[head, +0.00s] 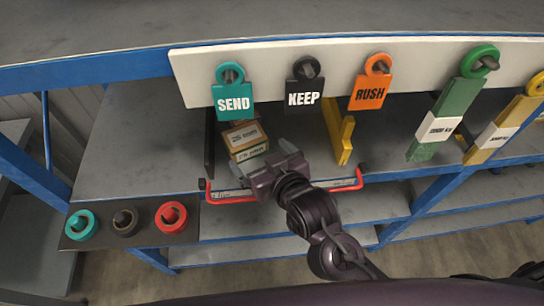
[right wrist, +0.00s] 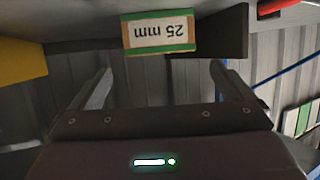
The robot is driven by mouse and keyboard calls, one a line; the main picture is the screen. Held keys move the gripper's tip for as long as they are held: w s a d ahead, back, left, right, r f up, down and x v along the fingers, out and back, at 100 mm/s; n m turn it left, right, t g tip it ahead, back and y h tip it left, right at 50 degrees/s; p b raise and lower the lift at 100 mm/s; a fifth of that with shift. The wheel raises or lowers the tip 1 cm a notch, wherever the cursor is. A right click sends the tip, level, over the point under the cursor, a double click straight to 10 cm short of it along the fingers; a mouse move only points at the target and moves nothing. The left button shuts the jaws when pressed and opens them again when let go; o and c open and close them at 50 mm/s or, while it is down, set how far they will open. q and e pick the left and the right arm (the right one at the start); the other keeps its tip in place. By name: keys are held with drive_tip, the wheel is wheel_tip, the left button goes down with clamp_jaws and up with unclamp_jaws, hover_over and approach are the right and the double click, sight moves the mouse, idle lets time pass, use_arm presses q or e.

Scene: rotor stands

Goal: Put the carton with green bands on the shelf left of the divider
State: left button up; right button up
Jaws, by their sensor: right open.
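The carton with green bands (head: 243,135) stands on the shelf board (head: 150,140) in the head view, brown on top with a label. In the right wrist view the carton (right wrist: 160,32) shows its front, reading "25 mm" upside down between green bands. A dark divider (head: 209,145) stands just left of it, and a yellow divider (head: 343,142) stands farther right. My right gripper (head: 263,158) is open and empty in front of the carton. In the right wrist view its fingers (right wrist: 160,75) are apart, with the carton beyond them. My left gripper is not in view.
A white board (head: 430,70) with hanging tags, including SEND (head: 234,98), KEEP (head: 304,96) and RUSH (head: 370,93), spans above. A dark plate (head: 100,222) with several rings sits at lower left. The shelf left of the dark divider is clear.

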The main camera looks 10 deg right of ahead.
use_arm(q)
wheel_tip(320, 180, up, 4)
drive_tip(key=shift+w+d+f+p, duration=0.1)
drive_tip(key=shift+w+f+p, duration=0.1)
drive_tip(key=shift+p, duration=1.05)
use_arm(e)
drive_tip(key=v, duration=0.6)
drive_tip(key=shift+f, duration=0.1)
